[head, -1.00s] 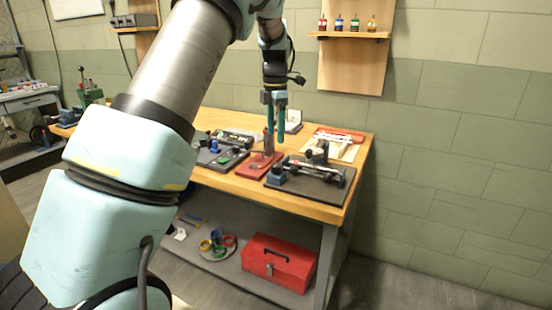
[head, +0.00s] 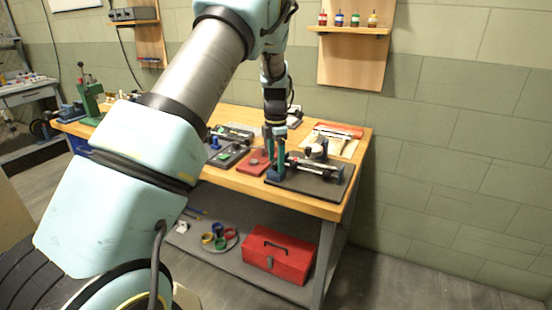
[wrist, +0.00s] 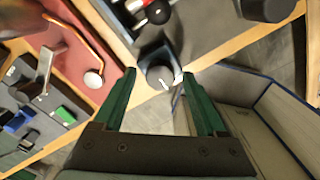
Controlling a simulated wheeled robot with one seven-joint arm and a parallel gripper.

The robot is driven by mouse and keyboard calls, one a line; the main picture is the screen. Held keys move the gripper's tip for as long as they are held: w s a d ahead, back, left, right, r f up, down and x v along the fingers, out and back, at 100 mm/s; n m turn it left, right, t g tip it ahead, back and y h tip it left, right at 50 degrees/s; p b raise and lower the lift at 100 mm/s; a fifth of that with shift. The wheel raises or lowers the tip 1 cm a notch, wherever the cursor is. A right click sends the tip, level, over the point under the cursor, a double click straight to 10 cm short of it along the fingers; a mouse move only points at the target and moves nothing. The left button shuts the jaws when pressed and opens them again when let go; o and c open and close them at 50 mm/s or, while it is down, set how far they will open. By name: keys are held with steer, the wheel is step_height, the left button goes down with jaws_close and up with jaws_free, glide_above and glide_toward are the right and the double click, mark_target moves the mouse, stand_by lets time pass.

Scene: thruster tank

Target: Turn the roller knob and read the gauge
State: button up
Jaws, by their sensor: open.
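The roller knob (wrist: 160,76) is a dark round knob with a white mark on a blue-grey block, seen in the wrist view. In the head view the blue block (head: 275,175) is at the near left end of a dark plate (head: 325,188) carrying a roller. My gripper (wrist: 159,88) has two green fingers, open, with the knob between their tips in the picture; I cannot tell whether they touch it. It also shows in the head view (head: 275,157), over the blue block. I cannot make out a gauge dial.
A red plate (head: 256,161) and a dark panel with coloured buttons (wrist: 37,108) lie to the left. A red toolbox (head: 278,256) sits on the lower shelf.

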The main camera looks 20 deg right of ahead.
jaws_close()
stand_by(0.5)
